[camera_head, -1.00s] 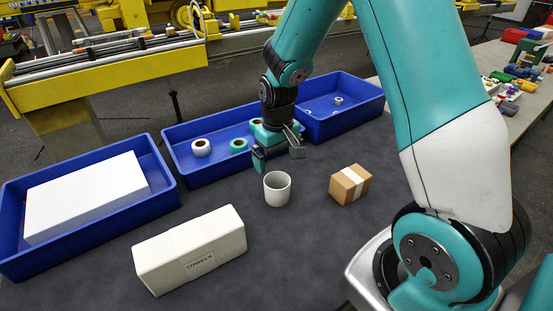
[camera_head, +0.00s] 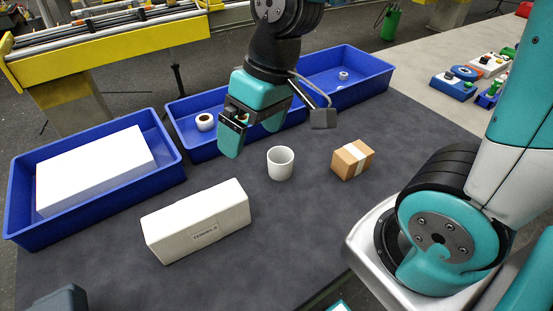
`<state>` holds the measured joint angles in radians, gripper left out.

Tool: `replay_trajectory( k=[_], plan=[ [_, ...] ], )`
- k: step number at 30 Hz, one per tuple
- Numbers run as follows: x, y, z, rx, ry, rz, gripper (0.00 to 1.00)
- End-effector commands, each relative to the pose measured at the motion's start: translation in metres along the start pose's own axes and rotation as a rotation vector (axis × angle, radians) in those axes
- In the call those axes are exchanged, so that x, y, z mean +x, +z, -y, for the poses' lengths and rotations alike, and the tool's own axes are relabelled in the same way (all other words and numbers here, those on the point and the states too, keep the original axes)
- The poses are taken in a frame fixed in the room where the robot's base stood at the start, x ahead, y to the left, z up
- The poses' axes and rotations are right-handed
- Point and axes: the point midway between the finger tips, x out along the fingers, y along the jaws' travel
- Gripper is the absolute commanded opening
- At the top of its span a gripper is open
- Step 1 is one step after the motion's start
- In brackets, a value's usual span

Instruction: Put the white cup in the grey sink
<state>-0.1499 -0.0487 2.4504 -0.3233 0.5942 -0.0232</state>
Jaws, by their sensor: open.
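The white cup (camera_head: 280,164) stands upright on the dark mat, near the middle of the view. My gripper (camera_head: 275,135) is open and empty. It hangs above the cup and a little behind it in the picture, with its fingers spread wide and apart from the cup. No grey sink can be made out in this view.
A cardboard box (camera_head: 352,160) stands right of the cup. A white towel box (camera_head: 197,222) lies front left. Blue bins stand behind: a left bin (camera_head: 172,163) with a white block (camera_head: 95,172), a middle bin (camera_head: 205,151) with rolls, and a right bin (camera_head: 365,88).

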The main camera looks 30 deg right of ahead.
Motion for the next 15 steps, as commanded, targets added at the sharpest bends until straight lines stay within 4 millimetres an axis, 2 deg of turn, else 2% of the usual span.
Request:
replay_trajectory(
  k=[1, 3, 6, 9, 12, 15],
  plan=[
    [0.005, -0.016, -0.028, 0.075, 0.037, 0.007, 1.0],
    [0.017, -0.032, -0.067, 0.157, 0.095, 0.003, 1.0],
    [0.034, -0.043, -0.118, 0.253, 0.173, 0.002, 1.0],
    [0.048, -0.046, -0.158, 0.316, 0.234, 0.006, 1.0],
    [0.057, -0.044, -0.181, 0.348, 0.271, 0.01, 1.0],
    [0.065, -0.043, -0.191, 0.36, 0.286, 0.012, 1.0]
  ],
)
